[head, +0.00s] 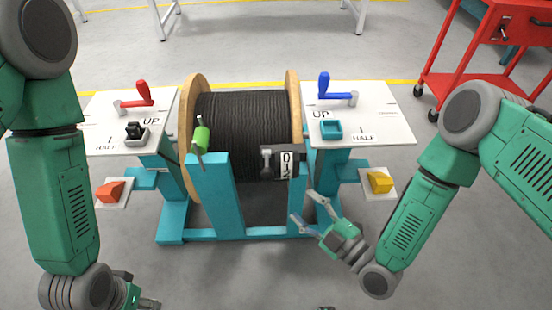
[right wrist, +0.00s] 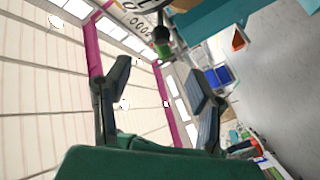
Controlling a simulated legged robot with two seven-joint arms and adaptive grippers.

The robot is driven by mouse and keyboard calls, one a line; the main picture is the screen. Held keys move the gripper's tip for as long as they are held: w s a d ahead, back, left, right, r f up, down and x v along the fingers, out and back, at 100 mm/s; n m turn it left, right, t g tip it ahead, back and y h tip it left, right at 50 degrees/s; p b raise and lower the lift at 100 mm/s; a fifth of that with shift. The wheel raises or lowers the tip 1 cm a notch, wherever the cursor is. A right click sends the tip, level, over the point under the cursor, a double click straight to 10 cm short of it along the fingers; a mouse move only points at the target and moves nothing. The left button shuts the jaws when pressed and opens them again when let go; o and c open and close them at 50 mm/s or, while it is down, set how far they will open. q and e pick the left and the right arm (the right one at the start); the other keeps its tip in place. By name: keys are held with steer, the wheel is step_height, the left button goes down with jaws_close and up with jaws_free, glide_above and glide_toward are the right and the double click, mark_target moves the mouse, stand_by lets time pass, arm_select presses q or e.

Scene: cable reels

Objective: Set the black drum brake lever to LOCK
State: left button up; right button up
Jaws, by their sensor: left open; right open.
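The black cable drum (head: 243,125) sits between wooden flanges in a teal stand in the head view. A black lever-like part (head: 283,151) with a grey end is at the right front of the drum, beside a white marked plate (head: 286,166); its LOCK marking is not readable. A green-handled lever (head: 201,139) is at the left front. My right gripper (head: 305,206) is open and empty, below and right of the black part, near the right stand post. It also shows open in the right wrist view (right wrist: 162,88). My left gripper (head: 148,303) is partly cut off at the bottom edge, apart from the stand.
White side panels carry a red crank (head: 142,94) and a blue crank (head: 325,86). A red cart (head: 480,60) stands back right. Floor in front is clear.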

mark_target(268, 174)
steer(key=b+x, duration=0.3)
steer(key=x, duration=0.9)
steer(key=shift+w+a+f, duration=0.1)
steer(key=shift+w+a, duration=0.4)
steer(key=shift+a, duration=0.3)
steer(key=shift+d, duration=0.2)
steer(key=shift+c, duration=0.5)
arm_select(q)
steer(key=f, duration=0.3)
steer(key=shift+a+f, duration=0.2)
steer(key=shift+f, duration=0.15)
arm_select(e)
steer(key=shift+d, duration=0.15)
jaws_close()
